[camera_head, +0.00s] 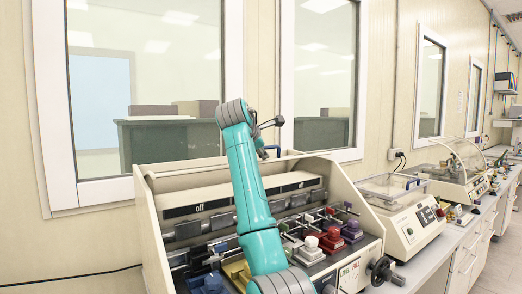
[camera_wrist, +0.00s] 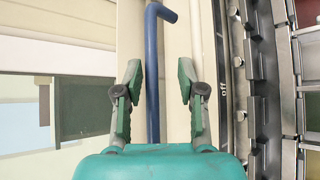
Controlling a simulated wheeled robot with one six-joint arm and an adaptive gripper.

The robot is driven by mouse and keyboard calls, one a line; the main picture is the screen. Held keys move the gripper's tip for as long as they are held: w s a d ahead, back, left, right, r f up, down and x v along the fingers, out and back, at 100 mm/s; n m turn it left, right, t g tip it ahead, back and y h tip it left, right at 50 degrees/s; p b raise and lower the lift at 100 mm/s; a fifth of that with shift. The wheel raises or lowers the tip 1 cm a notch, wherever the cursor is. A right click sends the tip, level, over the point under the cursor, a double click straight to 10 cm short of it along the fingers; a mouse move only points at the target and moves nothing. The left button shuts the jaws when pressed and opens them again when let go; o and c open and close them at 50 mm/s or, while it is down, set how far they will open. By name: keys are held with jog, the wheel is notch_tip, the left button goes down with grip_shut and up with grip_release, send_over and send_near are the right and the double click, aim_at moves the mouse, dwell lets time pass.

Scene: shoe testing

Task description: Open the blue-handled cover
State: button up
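The blue handle (camera_wrist: 152,75) is a bent bar that runs between my gripper's fingers in the wrist view, nearer the left finger. In the head view a bit of the blue handle (camera_head: 274,149) shows at the top back edge of the beige testing machine (camera_head: 160,212). My gripper (camera_wrist: 160,70) is open, with a clear gap on both sides of the bar. In the head view my gripper (camera_head: 268,135) is above the machine's back edge, partly hidden by my wrist. The cover itself is hard to make out.
Several coloured shoe-like blocks, including a red one (camera_head: 331,240), sit inside the machine. A second machine with a clear lid (camera_head: 393,186) stands to the right on the bench. A wall with windows (camera_head: 323,75) is close behind.

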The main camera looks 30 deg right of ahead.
jog(key=v, duration=1.1)
jog(key=shift+s+a+r, duration=0.15)
jog(key=shift+s+a, duration=0.05)
jog(key=shift+a, duration=0.1)
